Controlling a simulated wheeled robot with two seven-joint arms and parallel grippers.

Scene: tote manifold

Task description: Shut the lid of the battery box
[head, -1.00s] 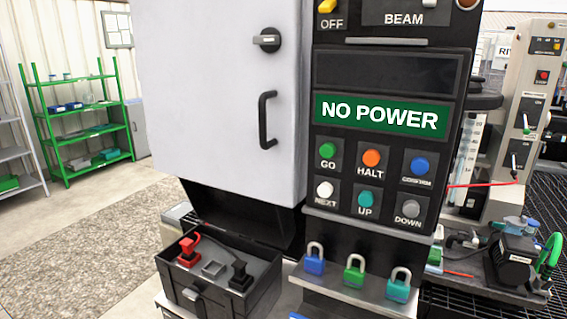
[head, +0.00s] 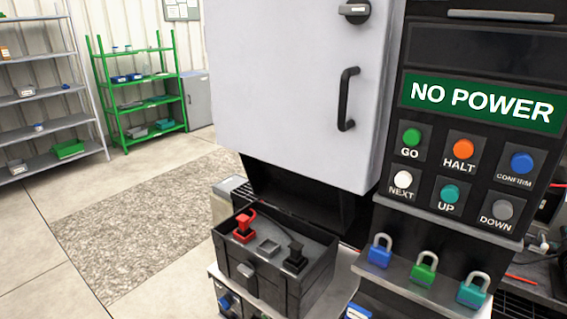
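The black battery box (head: 253,283) stands open on a light shelf below the grey cabinet, in the lower middle of the head view. A red terminal clamp (head: 243,229) and a black terminal (head: 295,258) show on its top, with a small grey square piece between them. A grey latch sits on its front wall. A dark panel rises behind the box under the cabinet; it may be the raised lid, but I cannot tell it from the shadowed cabinet base. Neither of my grippers is in view.
The grey cabinet door (head: 290,90) with a black handle (head: 347,98) overhangs the back of the box. A control panel (head: 470,160) reads NO POWER. Several padlocks (head: 424,269) stand on a ledge to the right. Open floor lies to the left, with shelves (head: 137,95) beyond.

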